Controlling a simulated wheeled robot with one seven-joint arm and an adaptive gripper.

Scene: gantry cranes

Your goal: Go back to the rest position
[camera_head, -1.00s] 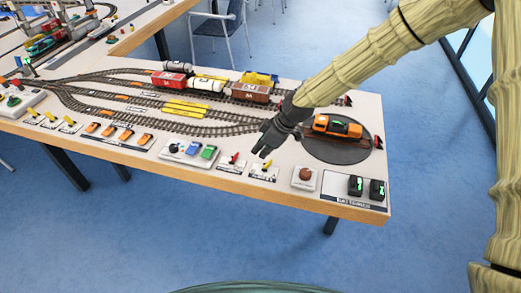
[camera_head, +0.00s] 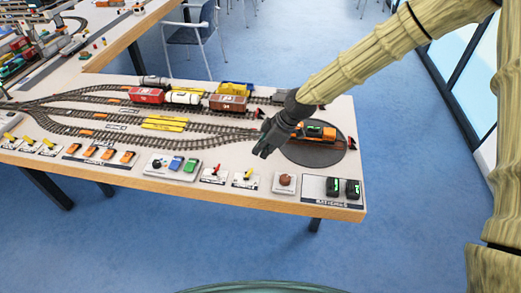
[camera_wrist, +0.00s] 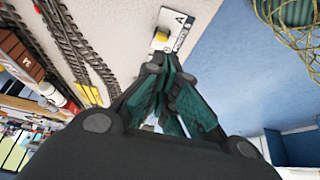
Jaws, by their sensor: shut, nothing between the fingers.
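My gripper (camera_head: 263,151) is dark grey and hangs over the right part of the layout table (camera_head: 345,207), above the track end and left of the round dark turntable (camera_head: 318,154). It is shut with nothing in it. In the wrist view, the gripper (camera_wrist: 160,62) has its fingers together, pointing toward a small plate with a yellow lever (camera_wrist: 161,36). An orange locomotive (camera_head: 318,132) sits on the turntable, partly behind my arm. How high the gripper is above the table I cannot tell exactly.
Red (camera_head: 147,95), white and brown wagons (camera_head: 228,103) stand on the back tracks. Small control plates, a brown button (camera_head: 285,180) and black battery pieces (camera_head: 353,188) line the front edge. Blue floor (camera_head: 420,215) is clear right of the table. A chair (camera_head: 190,38) stands behind it.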

